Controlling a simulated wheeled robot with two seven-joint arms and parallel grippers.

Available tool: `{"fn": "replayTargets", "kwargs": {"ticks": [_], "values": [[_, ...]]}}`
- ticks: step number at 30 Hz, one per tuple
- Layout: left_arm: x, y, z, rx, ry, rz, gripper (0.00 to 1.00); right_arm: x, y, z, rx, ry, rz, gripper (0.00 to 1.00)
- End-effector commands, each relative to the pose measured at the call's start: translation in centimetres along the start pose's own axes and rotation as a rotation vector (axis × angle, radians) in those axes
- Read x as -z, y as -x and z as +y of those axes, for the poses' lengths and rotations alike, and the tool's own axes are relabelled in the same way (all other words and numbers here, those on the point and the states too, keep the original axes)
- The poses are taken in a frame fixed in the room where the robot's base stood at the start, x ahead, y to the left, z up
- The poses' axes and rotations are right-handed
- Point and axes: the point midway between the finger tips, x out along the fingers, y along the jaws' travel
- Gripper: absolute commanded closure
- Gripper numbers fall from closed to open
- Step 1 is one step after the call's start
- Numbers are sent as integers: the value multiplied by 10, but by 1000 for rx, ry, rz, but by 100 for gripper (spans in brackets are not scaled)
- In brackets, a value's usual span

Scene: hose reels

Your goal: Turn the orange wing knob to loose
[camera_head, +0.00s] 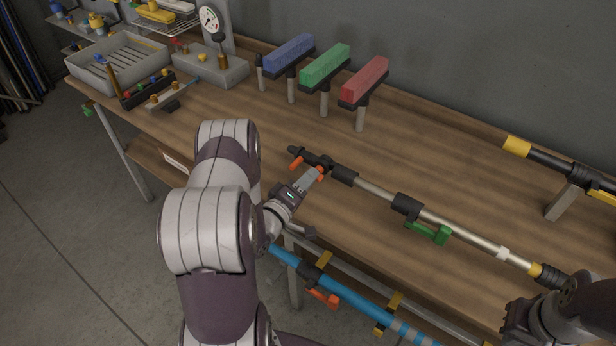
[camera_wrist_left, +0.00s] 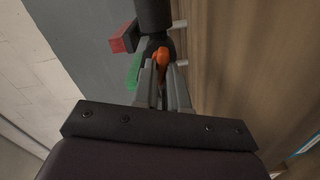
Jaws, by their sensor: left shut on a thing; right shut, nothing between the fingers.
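The orange wing knob (camera_head: 296,163) sits on the black fitting at the left end of a silver pole (camera_head: 470,238) along the table's front. My left gripper (camera_head: 318,176) reaches this fitting from the front and is shut on the knob. In the left wrist view the orange knob (camera_wrist_left: 161,60) shows between the grey fingers, which hide part of it. A black pole part (camera_wrist_left: 153,15) stands just beyond it. My right gripper (camera_head: 520,318) is at the bottom right near the pole's yellow-banded end, away from the knob; its fingertips are hard to make out.
A green lever (camera_head: 428,234) hangs under the pole's middle. Blue (camera_head: 289,53), green (camera_head: 325,66) and red (camera_head: 365,81) blocks stand on posts behind. A blue pole (camera_head: 350,299) lies below the table's front edge.

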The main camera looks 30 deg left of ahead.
Motion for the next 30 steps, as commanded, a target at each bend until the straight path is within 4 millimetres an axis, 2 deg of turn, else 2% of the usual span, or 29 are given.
{"fn": "replayTargets", "kwargs": {"ticks": [15, 30], "values": [[0, 0, -2, 2, 445, 0, 100, 2, 12, 0, 0, 0, 0, 100], [-1, 0, -3, 3, 643, 0, 100, 2, 17, 0, 0, 0, 0, 100]]}}
